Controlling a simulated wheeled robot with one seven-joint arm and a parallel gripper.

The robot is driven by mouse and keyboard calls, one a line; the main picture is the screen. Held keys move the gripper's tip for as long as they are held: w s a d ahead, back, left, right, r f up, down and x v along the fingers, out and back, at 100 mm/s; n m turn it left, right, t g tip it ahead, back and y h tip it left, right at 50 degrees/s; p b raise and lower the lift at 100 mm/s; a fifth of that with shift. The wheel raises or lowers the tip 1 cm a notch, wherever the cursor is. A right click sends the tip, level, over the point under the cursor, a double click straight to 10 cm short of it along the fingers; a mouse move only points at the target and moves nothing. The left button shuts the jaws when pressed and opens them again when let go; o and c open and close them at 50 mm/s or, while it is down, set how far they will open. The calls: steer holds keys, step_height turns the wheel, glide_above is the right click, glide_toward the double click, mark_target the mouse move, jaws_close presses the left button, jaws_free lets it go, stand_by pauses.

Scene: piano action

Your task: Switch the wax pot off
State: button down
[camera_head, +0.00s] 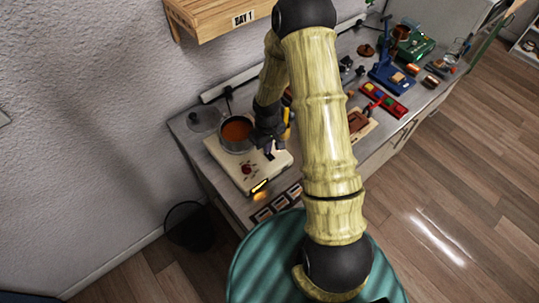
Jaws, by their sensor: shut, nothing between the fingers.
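The wax pot has a cream base (227,161) near the left end of the bench, with a round metal pot of orange-brown wax (237,131) on top. A red knob (247,169) sits on the base's upper face. A small yellow-orange light (260,186) glows at its front edge, with an orange glow on the bench below. My gripper (271,151) is shut and empty, over the right part of the base, beside the pot. I cannot tell whether its fingertips touch the base.
A clear round lid (204,119) lies left of the pot. Dark labelled tiles (274,206) lie along the front edge. A red tray (384,100) and a blue tool (391,77) stand farther right. A black bin (188,226) stands below.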

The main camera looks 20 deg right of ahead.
steer(key=shift+f+b, duration=0.55)
steer(key=shift+f, duration=0.25)
stand_by(0.4)
steer(key=shift+r, duration=0.1)
steer(key=shift+r+p, duration=2.7)
steer(key=shift+r, duration=0.7)
steer(key=shift+r, duration=0.1)
steer(key=s+r+m+t+b, duration=0.2)
steer(key=s+r+m+b, duration=0.2)
steer(key=s+r, duration=0.9)
steer(key=shift+s+r+m+t+b, duration=0.25)
steer(key=shift+r+b, duration=0.35)
steer(key=shift+b, duration=0.6)
